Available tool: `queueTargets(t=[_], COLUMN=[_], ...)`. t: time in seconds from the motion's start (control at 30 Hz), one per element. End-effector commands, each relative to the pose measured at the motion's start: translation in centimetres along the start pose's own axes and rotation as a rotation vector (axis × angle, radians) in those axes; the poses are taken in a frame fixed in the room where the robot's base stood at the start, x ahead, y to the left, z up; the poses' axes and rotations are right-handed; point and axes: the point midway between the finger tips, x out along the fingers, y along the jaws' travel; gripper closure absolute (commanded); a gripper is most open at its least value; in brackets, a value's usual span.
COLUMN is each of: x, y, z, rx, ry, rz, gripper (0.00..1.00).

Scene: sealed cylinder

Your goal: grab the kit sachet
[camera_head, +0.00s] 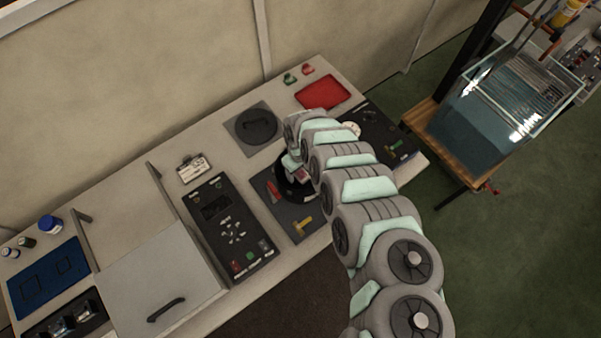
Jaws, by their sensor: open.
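My gripper (297,172) points down over a round black open-topped vessel (285,191) on a dark grey panel. The fingers are small and partly hidden by the wrist; they are open. A small pinkish-red item (303,174) shows at the vessel's mouth, close to the fingers. It may be the kit sachet, but it is too small and covered to tell. I cannot tell whether the fingers touch it. A flat white card-like item with a dark top (194,169) lies on the bench left of the gripper.
A red-handled tool (273,191) and a yellow-handled tool (302,226) lie beside the vessel. A round dark lid (257,126) and a red tray (322,92) are behind. A black control panel (228,228) is left. A glass tank (504,103) stands at right.

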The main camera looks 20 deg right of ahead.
Motion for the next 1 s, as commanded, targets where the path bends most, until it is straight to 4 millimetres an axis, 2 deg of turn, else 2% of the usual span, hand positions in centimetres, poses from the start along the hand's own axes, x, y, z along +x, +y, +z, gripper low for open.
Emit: queueTargets(t=[0.13, 0.43, 1.0], x=[0.77, 0.86, 0.86], y=[-0.1, 0.02, 0.02], z=[0.01, 0.09, 0.11], rx=[0.001, 0.001, 0.001], ry=[0.0, -0.002, -0.002], rz=[-0.001, 0.001, 0.001], gripper=[0.34, 0.34, 0.81])
